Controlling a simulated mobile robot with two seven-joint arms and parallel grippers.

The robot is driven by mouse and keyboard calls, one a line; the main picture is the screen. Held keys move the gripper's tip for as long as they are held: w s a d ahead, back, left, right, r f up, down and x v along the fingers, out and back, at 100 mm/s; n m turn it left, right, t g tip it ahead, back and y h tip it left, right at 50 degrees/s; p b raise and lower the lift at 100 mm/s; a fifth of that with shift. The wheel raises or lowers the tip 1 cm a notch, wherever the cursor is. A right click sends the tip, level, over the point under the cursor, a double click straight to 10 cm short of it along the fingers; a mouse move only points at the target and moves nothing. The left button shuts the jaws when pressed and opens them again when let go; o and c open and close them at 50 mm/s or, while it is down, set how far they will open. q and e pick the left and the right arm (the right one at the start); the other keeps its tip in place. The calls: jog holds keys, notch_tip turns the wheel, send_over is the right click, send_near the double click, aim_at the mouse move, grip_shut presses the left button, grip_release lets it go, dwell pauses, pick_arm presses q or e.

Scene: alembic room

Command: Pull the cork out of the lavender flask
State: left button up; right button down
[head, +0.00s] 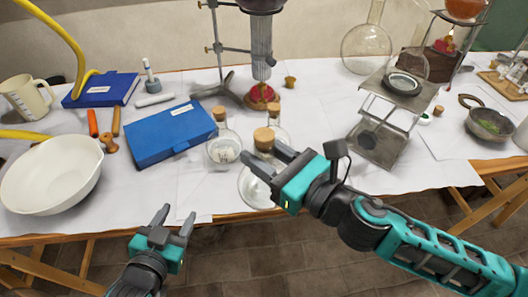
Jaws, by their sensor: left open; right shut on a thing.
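A round clear flask (252,190) stands at the table's front edge, with a brown cork (264,139) at its top. My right gripper (267,158) is shut around this front flask's neck, just below the cork; the exact contact is partly hidden by the fingers. A second corked flask (223,151) with a pale label stands just left of it. Another cork (273,109) shows behind, its flask mostly hidden. I cannot make out a lavender tint or read the labels. My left gripper (175,214) is open and empty, low in front of the table edge.
A blue box (168,135) and a white bowl (50,178) lie to the left. A stand with a condenser (262,50) is behind the flasks. A metal jack stand (378,140) is to the right. White paper between flasks and jack stand is clear.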

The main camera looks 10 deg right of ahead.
pick_arm(q)
jog(key=w+d+r+m+g+h, duration=0.1)
jog(key=w+d+r+m+h, duration=0.1)
jog(key=d+r+m+h, duration=0.55)
jog(key=w+d+r+m+h, duration=0.2)
jog(key=r+m+h, duration=0.3)
jog(key=r, duration=0.6)
jog(key=w+d+r+m+g+h, duration=0.1)
jog(key=w+d+r+m+h, duration=0.1)
jog(key=d+r+m+h, duration=0.45)
jog(key=s+d+r+m+g+y, duration=0.3)
jog(key=s+d+r+m+g, duration=0.2)
jog(key=m+g, duration=0.6)
jog(key=s+d+r+m+g+y, duration=0.2)
jog(key=s+d+r+m+g, duration=0.25)
jog(key=m+g, duration=0.55)
jog(key=m+t+y, duration=0.8)
jog(key=t+y, duration=0.1)
jog(key=y, duration=0.9)
send_near(264, 134)
jog(key=shift+w+f, duration=0.15)
jog(key=shift+f, duration=4.15)
jog(key=shift+c, duration=0.2)
